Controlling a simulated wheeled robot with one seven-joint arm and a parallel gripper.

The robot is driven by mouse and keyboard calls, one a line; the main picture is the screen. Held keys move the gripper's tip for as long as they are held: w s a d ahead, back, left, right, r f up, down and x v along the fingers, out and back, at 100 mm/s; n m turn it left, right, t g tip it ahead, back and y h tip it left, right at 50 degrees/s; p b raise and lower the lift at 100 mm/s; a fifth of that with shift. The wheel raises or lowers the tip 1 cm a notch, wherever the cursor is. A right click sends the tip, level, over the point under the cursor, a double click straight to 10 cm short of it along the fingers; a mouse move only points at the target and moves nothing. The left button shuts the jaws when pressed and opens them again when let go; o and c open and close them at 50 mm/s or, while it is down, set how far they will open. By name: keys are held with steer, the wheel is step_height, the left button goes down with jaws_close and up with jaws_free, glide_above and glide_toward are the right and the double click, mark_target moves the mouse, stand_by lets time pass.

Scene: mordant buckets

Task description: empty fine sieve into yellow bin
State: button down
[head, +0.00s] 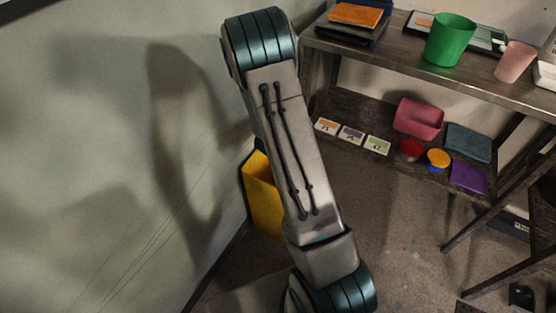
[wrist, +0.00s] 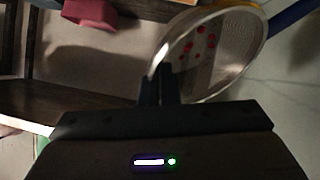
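The fine sieve (wrist: 232,62) shows in the wrist view, tilted, with a round metal rim and pale mesh. Several red bits show against the mesh. A blue handle (wrist: 294,14) extends from its far side to the upper right. My gripper (wrist: 160,82) has its fingers together at the near left part of the rim and appears shut on it. The yellow bin (head: 261,193) stands on the floor near the wall in the head view, partly hidden behind my arm. My gripper and the sieve are hidden in the head view.
A wooden shelf table (head: 385,62) stands at right, with a green bucket (head: 450,40) and a pink cup (head: 514,61) on top. Its lower shelf holds a pink tub (head: 418,118), cards and small containers. The pale wall (head: 90,150) is close on the left.

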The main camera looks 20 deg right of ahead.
steer(key=shift+a+r+h+b, duration=0.35)
steer(key=shift+a+h+b, duration=0.1)
steer(key=shift+a+h, duration=0.2)
stand_by(0.4)
steer(key=shift+n+t+h, duration=0.5)
steer(key=shift+n+h, duration=0.1)
steer(key=shift+h, duration=0.25)
steer(key=f+b, duration=0.4)
steer(key=b, duration=0.1)
steer(key=a+f+b, duration=0.1)
steer(key=f+b, duration=0.1)
steer(key=f, duration=0.1)
steer(key=shift+a+f+b, duration=0.1)
steer(key=shift+b, duration=0.2)
steer(key=shift+a+r, duration=0.1)
steer(key=shift+r, duration=0.1)
steer(key=shift+a, duration=0.15)
steer(key=shift+a+r+n+h+b, duration=0.15)
steer(key=shift+a+n+h+b, duration=0.15)
steer(key=shift+a+h+b, duration=0.45)
steer(key=shift+a+n+t+h+b, duration=0.9)
steer(key=shift+a+t+h+b, duration=0.2)
steer(key=shift+a+h+b, duration=0.45)
stand_by(0.7)
